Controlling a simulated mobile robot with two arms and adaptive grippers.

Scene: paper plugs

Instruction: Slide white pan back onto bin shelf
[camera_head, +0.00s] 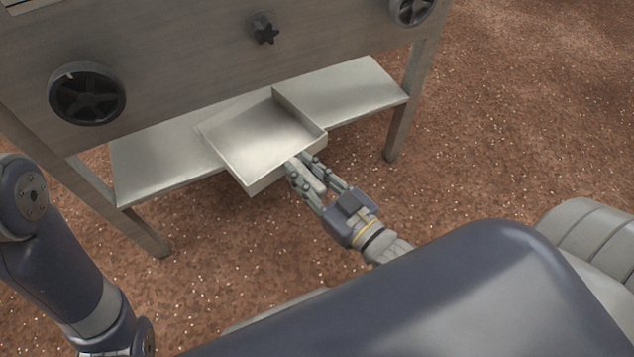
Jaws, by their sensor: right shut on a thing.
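The white pan (262,141) is a shallow, open, empty tray. It sits turned at an angle on the metal shelf (160,168) under the bin, and its near corner sticks out past the shelf's front edge. My right gripper (305,170) is shut on the near right wall of the pan.
The bin has two dark handwheels (87,94) and a small star knob (264,30) on its front. Its legs (405,110) stand at both ends of the shelf. Reddish-brown speckled ground (500,130) lies open to the right.

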